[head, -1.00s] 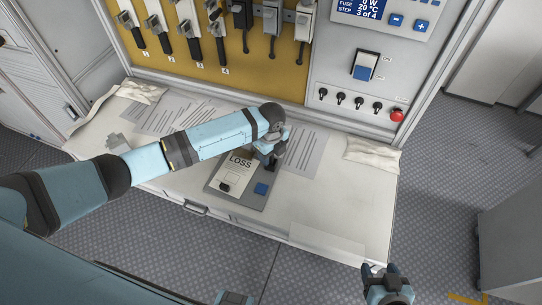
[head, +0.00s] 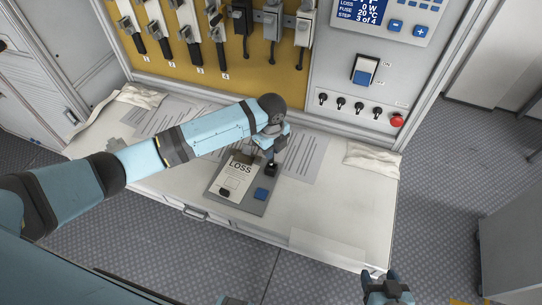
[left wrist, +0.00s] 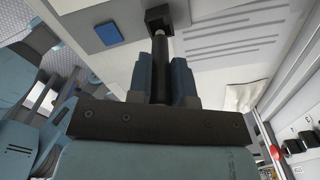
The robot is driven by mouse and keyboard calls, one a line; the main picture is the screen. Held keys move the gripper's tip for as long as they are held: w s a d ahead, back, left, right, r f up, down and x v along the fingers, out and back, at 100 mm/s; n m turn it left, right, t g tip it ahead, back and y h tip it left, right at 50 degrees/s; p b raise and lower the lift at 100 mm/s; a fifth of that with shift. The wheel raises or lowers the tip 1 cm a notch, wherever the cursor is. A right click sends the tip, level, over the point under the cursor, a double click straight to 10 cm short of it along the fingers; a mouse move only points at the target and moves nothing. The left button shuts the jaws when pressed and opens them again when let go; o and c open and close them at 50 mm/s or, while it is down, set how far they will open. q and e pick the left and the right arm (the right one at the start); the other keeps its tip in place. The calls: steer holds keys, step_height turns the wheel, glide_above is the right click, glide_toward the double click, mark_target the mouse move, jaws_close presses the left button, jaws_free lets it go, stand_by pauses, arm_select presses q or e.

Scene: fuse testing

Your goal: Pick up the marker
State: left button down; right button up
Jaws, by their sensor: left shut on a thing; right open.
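The marker (left wrist: 160,68) is a dark rod with a light grey tip, seen in the left wrist view. My left gripper (left wrist: 161,75) is shut on it, one blue finger on each side. The tip is at the opening of a black square holder (left wrist: 157,17); I cannot tell whether it is still inside. In the head view my left gripper (head: 272,150) is just above the holder (head: 271,169), on the back right of a grey board. My right gripper (head: 388,280) is open and empty, in front of the table.
The grey board (head: 228,201) carries a LOSS card (head: 238,176) and a blue square (head: 261,194). Paper sheets (head: 304,158) and a cloth (head: 373,158) lie on the white table (head: 325,205). A panel with switches (head: 362,75) rises behind.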

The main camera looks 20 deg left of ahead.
arm_select(q)
step_height(320, 180, up, 15)
steer(key=shift+r+b, duration=0.15)
steer(key=shift+b, duration=0.25)
arm_select(e)
steer(key=shift+f, duration=0.35)
stand_by(1.3)
